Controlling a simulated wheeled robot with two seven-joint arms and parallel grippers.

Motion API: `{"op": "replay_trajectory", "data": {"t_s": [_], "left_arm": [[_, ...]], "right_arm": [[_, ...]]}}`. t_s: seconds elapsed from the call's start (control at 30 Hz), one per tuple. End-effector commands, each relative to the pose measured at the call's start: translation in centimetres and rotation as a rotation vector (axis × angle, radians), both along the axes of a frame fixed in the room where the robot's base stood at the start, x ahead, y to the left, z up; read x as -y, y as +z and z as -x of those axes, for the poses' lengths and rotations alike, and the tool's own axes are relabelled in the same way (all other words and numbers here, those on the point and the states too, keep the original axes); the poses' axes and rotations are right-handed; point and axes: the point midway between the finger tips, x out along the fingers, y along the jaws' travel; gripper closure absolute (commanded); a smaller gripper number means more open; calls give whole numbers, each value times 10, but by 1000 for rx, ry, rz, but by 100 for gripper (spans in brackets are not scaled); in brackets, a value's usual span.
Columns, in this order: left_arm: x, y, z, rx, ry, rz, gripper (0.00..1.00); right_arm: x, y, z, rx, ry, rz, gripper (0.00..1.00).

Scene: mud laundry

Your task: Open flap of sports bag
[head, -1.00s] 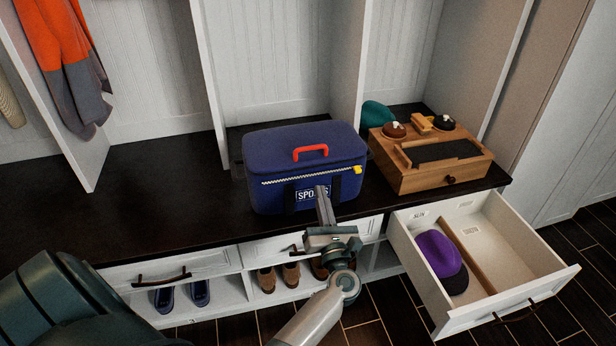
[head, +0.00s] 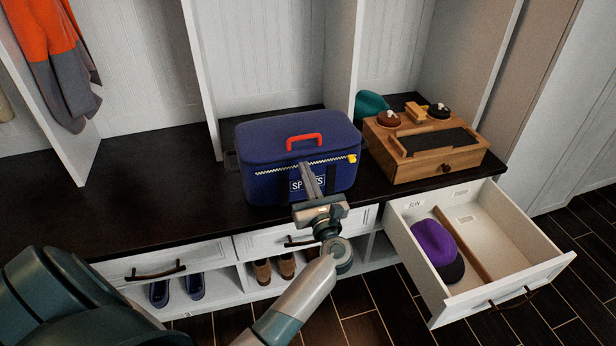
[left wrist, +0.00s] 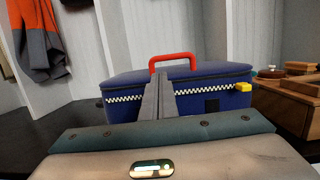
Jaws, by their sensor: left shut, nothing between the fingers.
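The blue sports bag (head: 262,175) stands on the dark bench with its lid flap (head: 265,140) down. A red handle (head: 303,139) is on top of the lid. A checkered zipper line runs along the front edge, with a yellow pull (head: 352,158) at its right end; the pull also shows in the left wrist view (left wrist: 243,87). My left gripper (head: 304,165) is shut and empty in front of the bag, its fingertips at the zipper line below the handle. In the left wrist view the fingers (left wrist: 162,78) cover part of the zipper. Contact cannot be told.
A wooden box (head: 430,155) with brushes and tins stands right of the bag. An open drawer (head: 510,235) holding a purple cap (head: 435,243) juts out at the right. Cubby dividers stand behind. Shoes (head: 195,284) sit below. The bench left of the bag is clear.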

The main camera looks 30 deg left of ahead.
Motion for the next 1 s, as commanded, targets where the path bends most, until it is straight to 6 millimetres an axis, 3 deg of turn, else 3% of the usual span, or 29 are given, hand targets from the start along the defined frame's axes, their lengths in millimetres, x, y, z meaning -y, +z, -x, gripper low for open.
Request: {"op": "replay_trajectory", "data": {"t_s": [0.4,1.0], "left_arm": [[-44,12,-36,0,-1,-3,100],[-51,13,-42,-2,-2,1,100]], "right_arm": [[5,-1,4,-31,-4,19,100],[7,-1,5,-38,-4,22,100]]}}
